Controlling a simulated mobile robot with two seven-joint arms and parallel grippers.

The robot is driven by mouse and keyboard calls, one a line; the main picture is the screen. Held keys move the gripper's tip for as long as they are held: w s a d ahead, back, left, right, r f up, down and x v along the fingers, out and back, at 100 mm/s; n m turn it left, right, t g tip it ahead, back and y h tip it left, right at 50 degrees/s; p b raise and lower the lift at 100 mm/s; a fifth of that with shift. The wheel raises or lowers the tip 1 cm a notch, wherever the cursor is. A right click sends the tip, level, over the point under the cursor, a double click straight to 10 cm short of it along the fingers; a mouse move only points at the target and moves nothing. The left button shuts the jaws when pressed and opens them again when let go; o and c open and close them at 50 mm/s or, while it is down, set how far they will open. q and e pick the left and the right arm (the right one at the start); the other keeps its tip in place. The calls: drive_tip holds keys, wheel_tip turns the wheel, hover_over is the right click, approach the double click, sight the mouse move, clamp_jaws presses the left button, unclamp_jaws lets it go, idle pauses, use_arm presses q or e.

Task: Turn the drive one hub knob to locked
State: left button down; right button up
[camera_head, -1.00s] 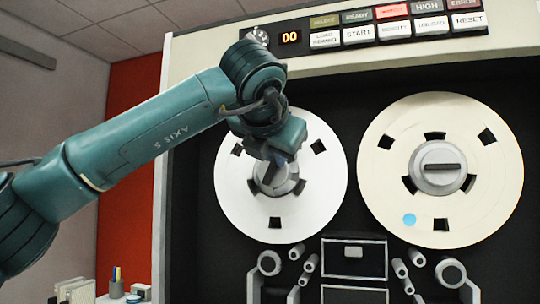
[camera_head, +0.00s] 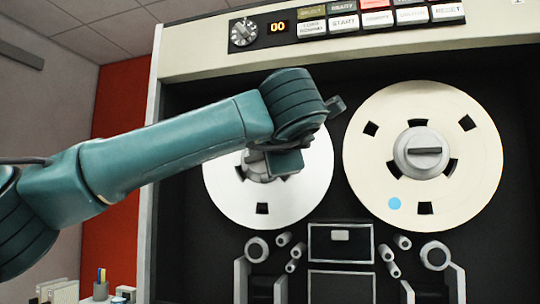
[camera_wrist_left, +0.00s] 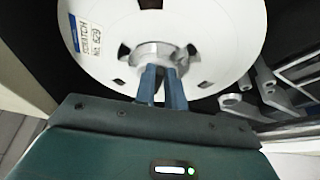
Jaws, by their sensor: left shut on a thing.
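The left reel (camera_head: 305,190) is white and mounted on the tape drive's dark front. Its hub knob is mostly hidden behind my arm in the head view. In the left wrist view the grey hub (camera_wrist_left: 152,52) shows at the middle of the reel, just beyond the fingertips. My left gripper (camera_head: 262,162) is at this hub, shut on its knob; its two blue-grey fingers (camera_wrist_left: 162,82) also show in the left wrist view. The knob's angle is hidden. The right reel's hub knob (camera_head: 424,151) has a dark bar lying about level. My right gripper is out of view.
The right reel (camera_head: 470,185) has a blue dot. Guide rollers (camera_head: 284,239) and a drawer-like panel (camera_head: 340,243) sit below. A button panel (camera_head: 380,18), a dial (camera_head: 242,32) and an "00" display are above. Stationery stands at lower left.

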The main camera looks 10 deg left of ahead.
use_arm(q)
drive_tip(key=shift+f+m+t+b, duration=0.35)
drive_tip(key=shift+m+t+b, duration=0.2)
drive_tip(key=shift+m, duration=0.45)
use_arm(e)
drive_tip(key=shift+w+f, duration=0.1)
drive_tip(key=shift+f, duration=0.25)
use_arm(q)
drive_tip(key=c, duration=1.5)
unclamp_jaws()
drive_tip(key=shift+y, duration=0.3)
drive_tip(key=shift+o, duration=0.2)
